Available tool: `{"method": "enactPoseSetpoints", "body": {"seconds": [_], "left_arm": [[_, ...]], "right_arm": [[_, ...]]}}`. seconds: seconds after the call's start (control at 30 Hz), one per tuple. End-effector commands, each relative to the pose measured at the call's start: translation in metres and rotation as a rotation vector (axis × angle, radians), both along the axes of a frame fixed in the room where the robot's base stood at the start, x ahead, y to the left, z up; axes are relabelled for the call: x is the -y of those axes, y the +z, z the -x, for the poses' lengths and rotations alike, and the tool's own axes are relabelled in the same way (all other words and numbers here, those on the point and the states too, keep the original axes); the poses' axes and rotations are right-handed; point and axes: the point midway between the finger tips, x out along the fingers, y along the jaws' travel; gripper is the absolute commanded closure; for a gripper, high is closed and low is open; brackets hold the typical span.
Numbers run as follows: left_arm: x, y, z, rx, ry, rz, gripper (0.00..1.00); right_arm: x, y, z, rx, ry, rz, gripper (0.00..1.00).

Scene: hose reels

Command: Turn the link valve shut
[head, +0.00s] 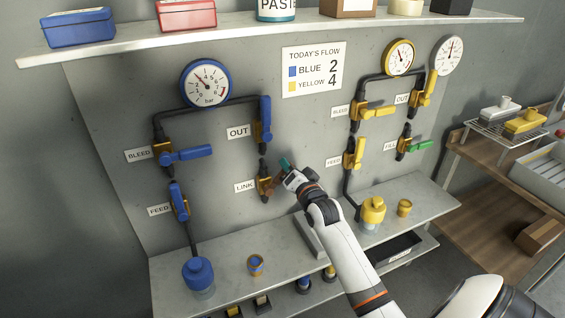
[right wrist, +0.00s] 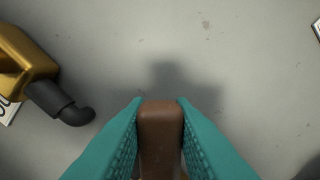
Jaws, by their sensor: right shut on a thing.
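The link valve (head: 263,187) is a brass body with a brown handle on the grey panel, right of the LINK label (head: 244,186). It sits below the blue-handled OUT valve (head: 265,122) on a short dark pipe. My right gripper (head: 284,168) is at the link valve's right side, its teal fingers partly hiding the handle. In the right wrist view the teal fingers are shut on the brown handle (right wrist: 160,132), one on each side. The handle's exact angle is hard to tell in the head view. My left gripper is not in view.
Blue BLEED (head: 184,154) and FEED (head: 178,202) valves are to the left. Several yellow-handled valves and a green-handled FILL valve (head: 414,147) are to the right. A shelf (head: 230,250) with blue and yellow fittings is below. A brass body (right wrist: 22,62) shows in the right wrist view.

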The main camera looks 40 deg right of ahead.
Motion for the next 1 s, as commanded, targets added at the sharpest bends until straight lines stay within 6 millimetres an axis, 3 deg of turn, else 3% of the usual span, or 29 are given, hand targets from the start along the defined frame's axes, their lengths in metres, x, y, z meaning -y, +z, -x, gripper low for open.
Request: {"method": "enactPoseSetpoints", "body": {"seconds": [0.6, 1.0], "left_arm": [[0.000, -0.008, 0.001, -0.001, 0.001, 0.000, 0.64], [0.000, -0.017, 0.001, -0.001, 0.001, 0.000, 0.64]], "right_arm": [[0.024, -0.047, 0.006, 0.129, -0.001, -0.546, 1.00], [0.026, -0.064, 0.006, 0.178, 0.000, -0.746, 1.00]]}}
